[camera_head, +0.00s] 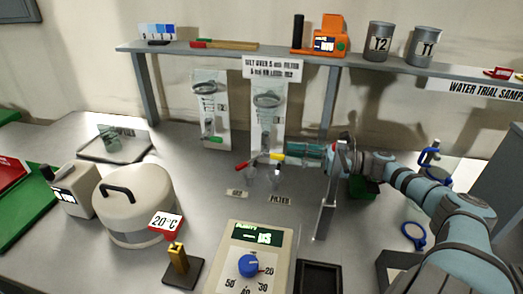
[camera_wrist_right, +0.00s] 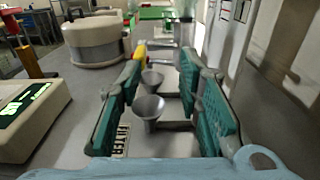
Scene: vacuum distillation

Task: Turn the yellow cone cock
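The yellow cone cock (camera_head: 277,158) sits low on the glassware in front of the right-hand upright panel (camera_head: 268,115). It also shows small beyond the fingertips in the right wrist view (camera_wrist_right: 140,50). A red handle (camera_head: 242,166) lies just left of it in the head view. My right gripper (camera_head: 294,153) reaches in from the right, its tips close to the yellow cock. In the wrist view its teal fingers (camera_wrist_right: 160,68) are apart with nothing gripped between them. Whether a finger touches the cock is unclear. My left gripper is not in view.
Grey funnels (camera_wrist_right: 149,107) stand below and between the fingers. A green handle (camera_head: 215,139) is on the left panel. A metal stand (camera_head: 327,195) rises beside my right gripper. A white round pot (camera_head: 133,203) and a dial unit (camera_head: 248,258) stand in front.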

